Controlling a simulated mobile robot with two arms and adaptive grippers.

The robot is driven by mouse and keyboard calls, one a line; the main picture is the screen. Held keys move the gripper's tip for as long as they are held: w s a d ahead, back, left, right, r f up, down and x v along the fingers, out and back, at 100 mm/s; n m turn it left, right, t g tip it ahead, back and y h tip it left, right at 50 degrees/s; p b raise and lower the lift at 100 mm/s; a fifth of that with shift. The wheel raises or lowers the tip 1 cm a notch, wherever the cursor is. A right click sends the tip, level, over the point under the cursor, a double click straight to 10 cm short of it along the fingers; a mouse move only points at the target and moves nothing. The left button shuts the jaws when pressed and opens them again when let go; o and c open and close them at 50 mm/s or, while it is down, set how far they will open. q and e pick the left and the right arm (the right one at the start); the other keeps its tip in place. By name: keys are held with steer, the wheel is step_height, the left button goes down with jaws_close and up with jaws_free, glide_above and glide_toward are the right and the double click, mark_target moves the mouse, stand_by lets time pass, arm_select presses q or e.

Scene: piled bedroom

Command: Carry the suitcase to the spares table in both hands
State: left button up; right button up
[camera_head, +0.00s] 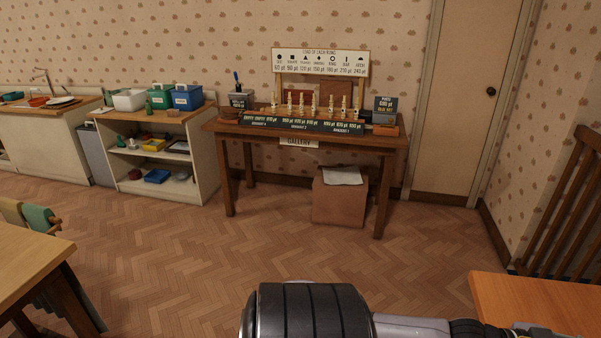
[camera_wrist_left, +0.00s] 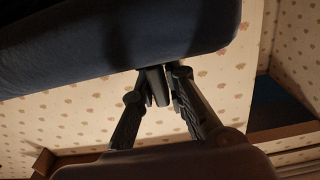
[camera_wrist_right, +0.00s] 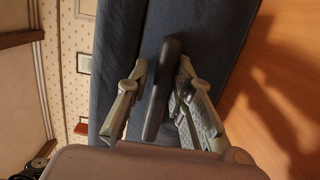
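The suitcase (camera_wrist_right: 210,35) is a blue-grey case that fills much of the right wrist view, above an orange wooden surface (camera_wrist_right: 285,105). A dark bar handle (camera_wrist_right: 157,95) stands out from it. My right gripper (camera_wrist_right: 163,65) has its fingers apart on either side of this handle, with a gap visible on the left. In the left wrist view, a dark blue body (camera_wrist_left: 120,40), seemingly the suitcase, fills the top. My left gripper (camera_wrist_left: 164,72) has its fingertips close together at its lower edge; whether they hold anything is unclear. The suitcase and grippers are out of the head view.
A table marked GALLERY (camera_head: 222,127) stands at the wall with signs and trophies; a box (camera_head: 338,204) is under it. A shelf unit (camera_head: 207,155) stands left. One table (camera_head: 28,255) is near left, an orange tabletop (camera_head: 540,300) near right. None is readably marked spares. Floor between is clear.

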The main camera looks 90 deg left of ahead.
arm_select(q)
steer(key=o, duration=0.4)
steer(key=shift+a, duration=0.1)
arm_select(e)
steer(key=o, duration=0.4)
steer(key=shift+a, duration=0.15)
arm_select(q)
steer(key=shift+o, duration=0.3)
steer(key=o, duration=0.5)
arm_select(e)
steer(key=shift+f, duration=0.1)
arm_select(q)
steer(key=shift+s+f, duration=0.1)
steer(key=shift+f, duration=0.3)
arm_select(e)
steer(key=shift+o, duration=0.4)
steer(key=shift+s+f, duration=0.15)
steer(key=shift+f, duration=0.15)
arm_select(q)
steer(key=shift+r, duration=0.25)
arm_select(e)
steer(key=o, duration=0.5)
steer(key=shift+r, duration=0.2)
